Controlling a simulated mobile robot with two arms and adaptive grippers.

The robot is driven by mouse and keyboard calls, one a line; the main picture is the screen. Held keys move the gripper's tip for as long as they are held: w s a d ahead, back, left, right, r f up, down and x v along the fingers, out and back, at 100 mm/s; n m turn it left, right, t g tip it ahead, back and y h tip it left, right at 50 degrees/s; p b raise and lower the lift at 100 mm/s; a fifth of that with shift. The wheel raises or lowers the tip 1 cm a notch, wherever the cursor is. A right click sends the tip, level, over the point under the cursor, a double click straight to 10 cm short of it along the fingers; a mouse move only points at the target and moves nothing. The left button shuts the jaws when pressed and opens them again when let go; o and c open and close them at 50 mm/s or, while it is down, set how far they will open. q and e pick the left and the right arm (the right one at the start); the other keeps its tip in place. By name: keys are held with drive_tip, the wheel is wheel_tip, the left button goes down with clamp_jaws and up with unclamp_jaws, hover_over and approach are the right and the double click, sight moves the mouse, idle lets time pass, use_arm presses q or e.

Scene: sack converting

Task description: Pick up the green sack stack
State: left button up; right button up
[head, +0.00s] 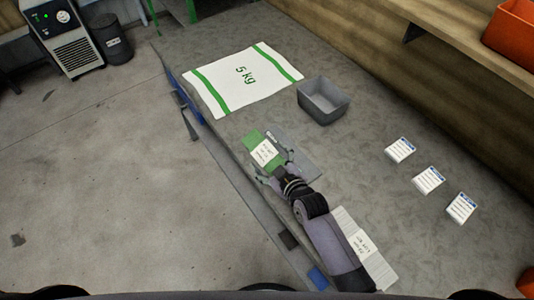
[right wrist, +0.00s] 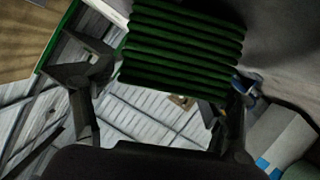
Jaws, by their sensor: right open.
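The green sack stack (head: 257,140) lies on the grey table near its left edge, with a white label on top. In the right wrist view the stack (right wrist: 185,45) shows as several dark green layers. My right gripper (head: 275,167) is open at the stack's near end, one finger toward each side. In the right wrist view my gripper's fingers (right wrist: 168,85) stand apart, left and right of the layers. Whether either finger touches the stack I cannot tell. My left gripper is not in view.
A grey flat piece (head: 302,160) lies beside the green stack. A grey bin (head: 323,108) and a white 5 kg sack (head: 218,83) with green stripes are farther back. A pale labelled stack (head: 377,262) lies beside my right arm. Three small cards (head: 428,180) lie at right.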

sight(267, 155)
drive_tip(key=shift+x, duration=0.95)
drive_tip(key=shift+c, duration=0.6)
drive_tip(key=shift+r, duration=0.1)
drive_tip(key=c, duration=1.5)
wheel_tip(267, 155, up, 18)
drive_tip(key=w+d+r+m+g+y+b, duration=0.1)
drive_tip(key=w+d+r+m+b, duration=0.15)
drive_tip(key=d+b, duration=0.45)
drive_tip(key=shift+m, duration=0.45)
wheel_tip(267, 155, down, 15)
drive_tip(key=shift+s+r, duration=0.1)
drive_tip(key=shift+r, duration=0.05)
drive_tip(key=shift+f, duration=2.4)
